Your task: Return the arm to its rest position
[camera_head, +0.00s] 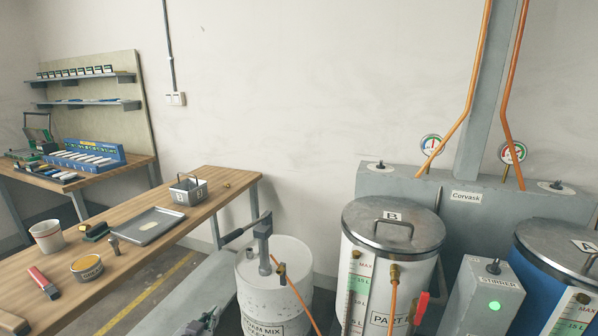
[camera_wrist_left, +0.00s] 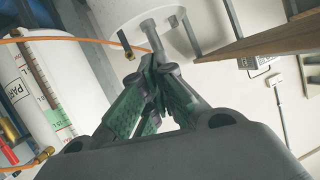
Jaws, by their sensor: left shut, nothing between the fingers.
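My left gripper (camera_head: 208,318) shows only in part at the bottom edge of the head view, low and to the left of the white mix drum (camera_head: 262,300). In the left wrist view my left gripper (camera_wrist_left: 152,82) has its green-padded fingers drawn together at the tips, with nothing held between them. The grey tap or handle of the mix drum (camera_wrist_left: 160,35) shows beyond the fingertips there, apart from them as far as I can tell. My right gripper is in neither view.
A wooden bench (camera_head: 205,188) on the left holds a metal tray (camera_head: 148,226), a small bin (camera_head: 188,190), a cup (camera_head: 47,236) and a tin (camera_head: 87,267). Tank B (camera_head: 393,240), a stirrer box (camera_head: 483,300) and blue tank A (camera_head: 560,270) stand to the right.

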